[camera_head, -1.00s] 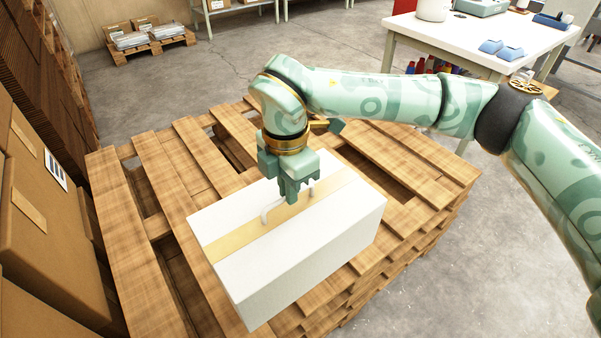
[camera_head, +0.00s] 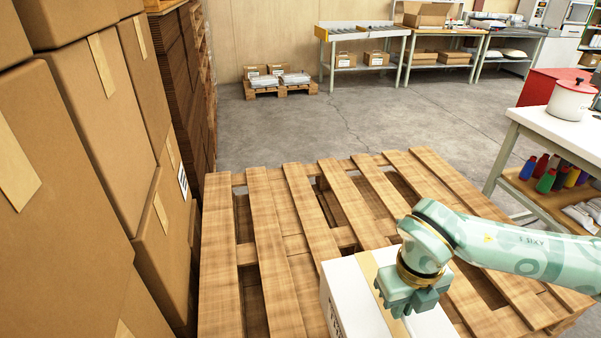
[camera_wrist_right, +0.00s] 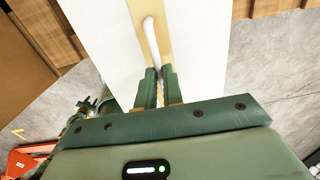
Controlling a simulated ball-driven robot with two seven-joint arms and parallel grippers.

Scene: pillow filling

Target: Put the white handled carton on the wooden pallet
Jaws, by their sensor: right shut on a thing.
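The white handled carton (camera_head: 345,290) shows at the lower middle of the head view, over the near part of the wooden pallet (camera_head: 267,230). Its lower part is cut off by the frame, so I cannot tell whether it touches the boards. My right gripper (camera_head: 398,300) is above the carton's top. In the right wrist view the fingers of my right gripper (camera_wrist_right: 158,88) are shut on the carton's white handle (camera_wrist_right: 151,42). The carton's white top (camera_wrist_right: 200,55) with its tan tape strip fills the middle there. My left gripper is not in view.
Stacked brown cartons (camera_head: 105,150) stand close along the pallet's left side. A white table (camera_head: 550,125) with a pot (camera_head: 571,100) stands at the right. The pallet's far boards are bare. Grey floor (camera_head: 350,125) lies open beyond them.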

